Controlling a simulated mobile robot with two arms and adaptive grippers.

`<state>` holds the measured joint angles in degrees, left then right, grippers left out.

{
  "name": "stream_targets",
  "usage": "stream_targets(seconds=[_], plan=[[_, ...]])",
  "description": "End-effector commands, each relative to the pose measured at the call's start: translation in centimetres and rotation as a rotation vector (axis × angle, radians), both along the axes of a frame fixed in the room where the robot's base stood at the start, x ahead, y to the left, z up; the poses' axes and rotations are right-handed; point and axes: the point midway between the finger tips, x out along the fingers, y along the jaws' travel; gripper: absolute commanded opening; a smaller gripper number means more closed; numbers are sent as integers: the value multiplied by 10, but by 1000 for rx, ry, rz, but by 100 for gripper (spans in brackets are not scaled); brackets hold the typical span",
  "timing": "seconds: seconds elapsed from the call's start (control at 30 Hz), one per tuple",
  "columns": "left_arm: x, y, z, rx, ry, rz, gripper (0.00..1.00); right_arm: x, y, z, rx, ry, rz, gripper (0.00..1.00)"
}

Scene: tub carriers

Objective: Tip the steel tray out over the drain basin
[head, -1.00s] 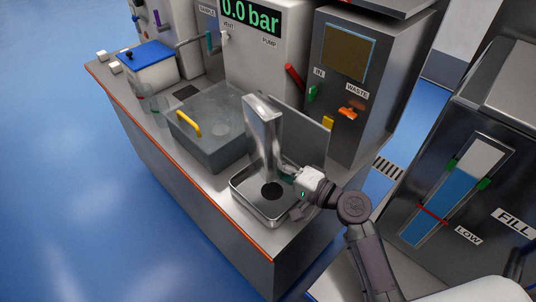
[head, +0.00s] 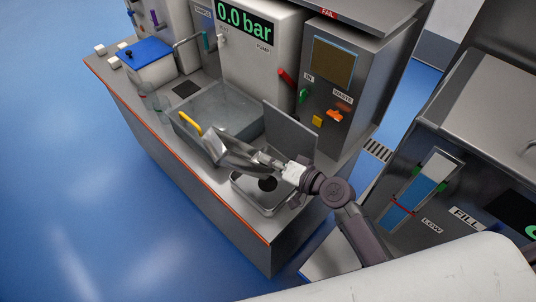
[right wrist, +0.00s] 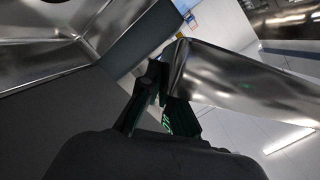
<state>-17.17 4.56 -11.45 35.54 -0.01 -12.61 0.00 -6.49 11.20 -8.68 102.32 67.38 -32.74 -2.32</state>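The steel tray (head: 238,153) is a long shiny metal pan, held in the air and tilted, its far end pointing left past the grey tub's near edge. The drain basin (head: 244,190) is a shallow steel pan with a dark round hole, on the bench under the tray's right part and my gripper. My right gripper (head: 281,169) is shut on the tray's right end. In the right wrist view the tray (right wrist: 245,85) runs right from the fingers (right wrist: 163,97). I cannot see whether anything is in the tray. My left gripper is not in view.
An upright grey panel (head: 289,132) stands behind the basin. A cabinet with red, green and orange levers (head: 335,115) is at the back right. A blue-lidded box (head: 143,52) stands far left.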

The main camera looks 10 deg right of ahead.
Motion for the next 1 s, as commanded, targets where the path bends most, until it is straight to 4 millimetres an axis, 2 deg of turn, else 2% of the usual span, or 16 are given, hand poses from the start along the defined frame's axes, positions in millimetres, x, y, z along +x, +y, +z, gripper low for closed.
stream_targets(seconds=[0.03,0.47,1.0], plan=[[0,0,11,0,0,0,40,0,0,9,-21,-10,-1,0],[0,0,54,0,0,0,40,0,0,25,-256,-95,-2,0],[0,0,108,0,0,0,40,0,1,54,-503,-187,-1,0]])
